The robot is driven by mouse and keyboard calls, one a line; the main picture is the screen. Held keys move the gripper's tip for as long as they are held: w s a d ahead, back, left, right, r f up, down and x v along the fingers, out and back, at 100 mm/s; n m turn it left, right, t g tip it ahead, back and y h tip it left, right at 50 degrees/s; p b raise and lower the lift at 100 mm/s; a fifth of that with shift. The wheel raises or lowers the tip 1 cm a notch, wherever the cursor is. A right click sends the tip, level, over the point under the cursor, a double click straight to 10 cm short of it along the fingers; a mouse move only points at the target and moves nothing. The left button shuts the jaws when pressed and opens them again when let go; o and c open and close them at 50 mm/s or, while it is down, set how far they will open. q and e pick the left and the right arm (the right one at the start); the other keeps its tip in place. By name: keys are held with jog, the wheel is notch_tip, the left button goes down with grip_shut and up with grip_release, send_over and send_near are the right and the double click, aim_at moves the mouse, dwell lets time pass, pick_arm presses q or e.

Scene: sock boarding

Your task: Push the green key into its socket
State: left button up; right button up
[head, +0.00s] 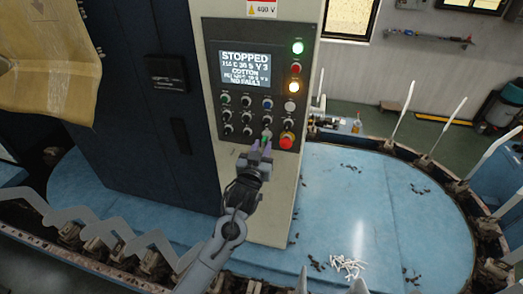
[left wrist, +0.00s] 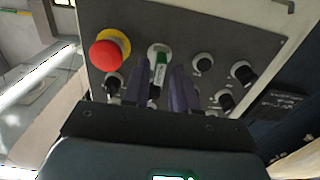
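The green key (left wrist: 160,58) stands at a pale round socket (left wrist: 153,50) low on the control panel. How deep it sits is hard to tell. In the head view the key (head: 266,134) is a small green spot just beyond the fingertips. My left gripper (head: 261,147) reaches up to the panel from below. In the left wrist view its two dark fingers (left wrist: 161,72) are apart, with the key between them and gaps visible on both sides.
The red emergency stop button (head: 286,141) is right beside the gripper. Several black knobs (head: 247,115) lie close by on the panel. The screen (head: 245,68) reads STOPPED. A blue table (head: 385,200) with pale upright sock boards around it surrounds the cabinet.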

pick_arm(q)
jog(key=shift+o, duration=1)
jog(key=shift+s+a+f, duration=0.1)
jog(key=shift+s+a, duration=0.05)
jog(key=shift+s, duration=0.35)
jog(key=b+v, duration=0.2)
jog(key=v, duration=0.7)
jog(key=shift+s+b, duration=0.3)
jog(key=shift+s, duration=0.1)
jog(key=shift+a, duration=0.1)
